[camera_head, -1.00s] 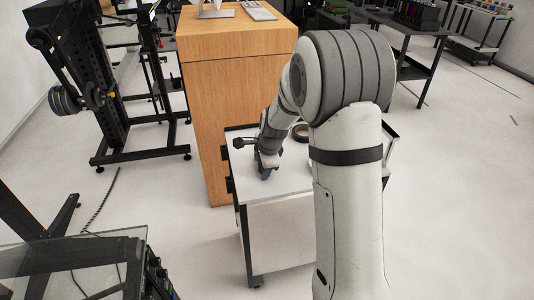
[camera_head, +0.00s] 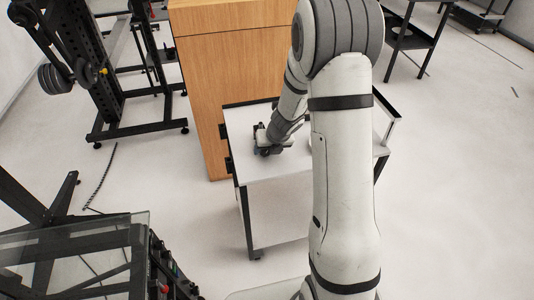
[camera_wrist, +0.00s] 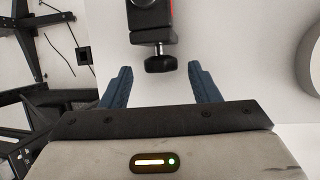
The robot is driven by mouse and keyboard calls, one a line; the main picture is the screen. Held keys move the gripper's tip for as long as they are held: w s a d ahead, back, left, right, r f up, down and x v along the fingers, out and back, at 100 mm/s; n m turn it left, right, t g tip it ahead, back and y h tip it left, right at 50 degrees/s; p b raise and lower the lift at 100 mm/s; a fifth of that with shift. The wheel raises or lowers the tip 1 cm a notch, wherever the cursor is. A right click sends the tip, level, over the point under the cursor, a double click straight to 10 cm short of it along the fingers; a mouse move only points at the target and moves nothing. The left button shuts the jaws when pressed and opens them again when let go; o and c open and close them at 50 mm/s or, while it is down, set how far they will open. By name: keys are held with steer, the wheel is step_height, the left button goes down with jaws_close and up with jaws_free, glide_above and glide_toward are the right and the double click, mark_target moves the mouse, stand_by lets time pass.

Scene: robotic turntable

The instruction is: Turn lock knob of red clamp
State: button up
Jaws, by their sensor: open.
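My gripper (camera_wrist: 157,82) is open, with its two blue fingers apart and nothing between them. In the wrist view a black lock knob (camera_wrist: 160,64) points toward my gripper, just ahead of the gap between the fingertips and apart from both. The knob sits at the end of a dark clamp (camera_wrist: 150,20) with a little red at its right edge; its far part is cut off by the top of the picture.
The white table (camera_head: 255,175) has a black frame and a raised handle at its right. A round grey object (camera_wrist: 314,60) lies at the right of the wrist view. A wooden cabinet (camera_head: 205,90) stands close behind the table. A black stand (camera_head: 100,80) is farther left.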

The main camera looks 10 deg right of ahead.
steer(key=shift+x, duration=0.85)
steer(key=shift+r, duration=0.1)
steer(key=shift+c, duration=0.5)
